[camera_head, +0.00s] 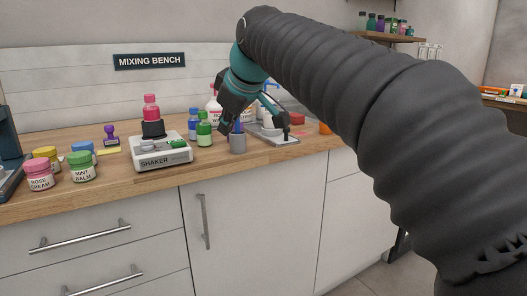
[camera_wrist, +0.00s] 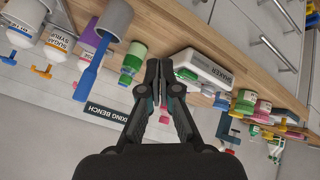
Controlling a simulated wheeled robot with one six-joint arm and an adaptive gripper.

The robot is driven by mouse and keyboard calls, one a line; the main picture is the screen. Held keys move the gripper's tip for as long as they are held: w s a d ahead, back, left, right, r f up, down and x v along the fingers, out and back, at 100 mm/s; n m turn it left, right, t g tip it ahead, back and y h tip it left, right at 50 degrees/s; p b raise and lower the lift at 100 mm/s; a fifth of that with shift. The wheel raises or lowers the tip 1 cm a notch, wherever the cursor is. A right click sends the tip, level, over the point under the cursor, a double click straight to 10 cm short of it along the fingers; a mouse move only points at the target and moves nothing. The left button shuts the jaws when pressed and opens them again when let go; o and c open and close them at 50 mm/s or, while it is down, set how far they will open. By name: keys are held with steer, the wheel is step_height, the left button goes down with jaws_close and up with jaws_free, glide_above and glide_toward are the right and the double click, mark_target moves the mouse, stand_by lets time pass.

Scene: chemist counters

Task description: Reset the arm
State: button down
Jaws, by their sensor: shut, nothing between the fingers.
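My arm stretches from the right over the wooden counter (camera_head: 100,187) in the head view, bent down at its wrist. My gripper (camera_wrist: 160,65) is shut and empty in the wrist view, with its two dark fingers together. In the head view it hangs above the bench near the small bottles, and its fingertips are hard to make out against them. A grey cup (camera_head: 238,144) stands below it, with a blue tool in it; the cup also shows in the wrist view (camera_wrist: 115,17).
A shaker (camera_head: 163,153) holding a pink bottle (camera_head: 151,107) stands left of the gripper. Green (camera_head: 204,130) and blue (camera_head: 193,125) bottles stand close by. Several jars, including mint balm (camera_head: 82,168), are at the left. A shelf of bottles (camera_head: 385,34) hangs at the back right.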

steer(key=s+d+f+m+h, duration=0.1)
steer(key=s+d+f+m, duration=0.2)
steer(key=s+d+f, duration=0.4)
steer(key=s+d+f+m+h, duration=0.1)
steer(key=s+d+f+m, duration=0.3)
steer(key=d, duration=0.4)
steer(key=s+d+f+m+h, duration=0.1)
steer(key=s+d+f+m, duration=0.2)
steer(key=s+f, duration=0.4)
steer(key=s+d+f+m+g+h, duration=0.1)
steer(key=s+d+f+m, duration=0.2)
steer(key=s+d+f, duration=0.3)
step_height(320, 180, down, 4)
steer(key=shift+s+d+f, duration=0.2)
steer(key=shift+s, duration=0.9)
stand_by(3.9)
